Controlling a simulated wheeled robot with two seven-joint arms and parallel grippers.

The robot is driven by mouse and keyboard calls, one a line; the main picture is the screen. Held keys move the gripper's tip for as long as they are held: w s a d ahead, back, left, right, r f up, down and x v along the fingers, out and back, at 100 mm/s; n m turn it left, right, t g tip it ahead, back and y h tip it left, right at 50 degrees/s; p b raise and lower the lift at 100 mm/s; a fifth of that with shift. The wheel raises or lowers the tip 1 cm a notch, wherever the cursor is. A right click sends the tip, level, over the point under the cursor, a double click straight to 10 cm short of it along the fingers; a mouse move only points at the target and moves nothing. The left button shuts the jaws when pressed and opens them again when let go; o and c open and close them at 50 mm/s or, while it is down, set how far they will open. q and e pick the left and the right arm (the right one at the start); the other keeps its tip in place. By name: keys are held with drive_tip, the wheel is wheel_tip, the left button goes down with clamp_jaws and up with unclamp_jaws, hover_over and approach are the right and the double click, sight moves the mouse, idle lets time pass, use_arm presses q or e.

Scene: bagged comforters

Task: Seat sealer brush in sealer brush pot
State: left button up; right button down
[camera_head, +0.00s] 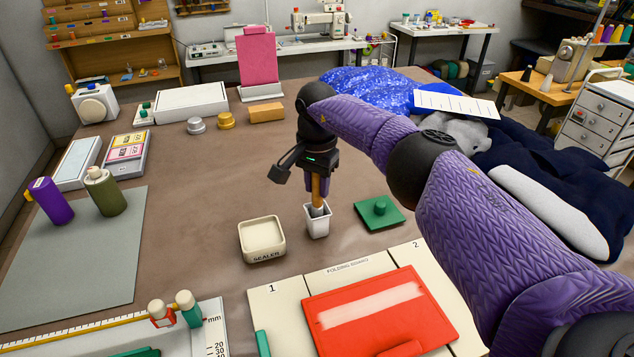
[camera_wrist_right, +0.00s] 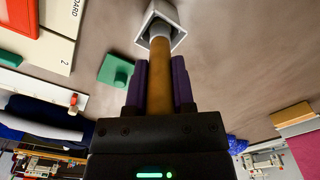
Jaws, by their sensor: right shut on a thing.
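The sealer brush (camera_head: 316,192) has a wooden handle and stands nearly upright. My right gripper (camera_head: 317,185) is shut on its handle from above. In the right wrist view the handle (camera_wrist_right: 160,75) runs between my two purple fingers, and its grey lower end lies within the mouth of the pot (camera_wrist_right: 147,38). The white sealer brush pot (camera_head: 318,228) stands on the table right under my gripper. The bristles are hidden inside the pot; I cannot tell whether they touch its bottom. My left gripper is not in view.
A cream sealer tray (camera_head: 262,255) stands just left of the pot. A green block with a knob (camera_head: 380,212) lies to its right. The folding board (camera_head: 275,290) with a red plate (camera_head: 380,335) is in front.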

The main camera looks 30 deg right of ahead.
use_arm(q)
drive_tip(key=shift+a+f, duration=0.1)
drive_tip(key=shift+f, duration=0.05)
use_arm(e)
drive_tip(key=shift+f, duration=0.15)
drive_tip(key=shift+f, duration=0.2)
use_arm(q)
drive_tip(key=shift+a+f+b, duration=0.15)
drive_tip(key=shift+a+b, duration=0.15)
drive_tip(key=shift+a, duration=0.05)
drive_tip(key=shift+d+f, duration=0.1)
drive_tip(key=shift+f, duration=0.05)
use_arm(e)
drive_tip(key=shift+f, duration=0.25)
drive_tip(key=shift+c, duration=0.2)
unclamp_jaws()
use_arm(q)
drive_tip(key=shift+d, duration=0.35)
use_arm(e)
drive_tip(key=shift+o, duration=0.2)
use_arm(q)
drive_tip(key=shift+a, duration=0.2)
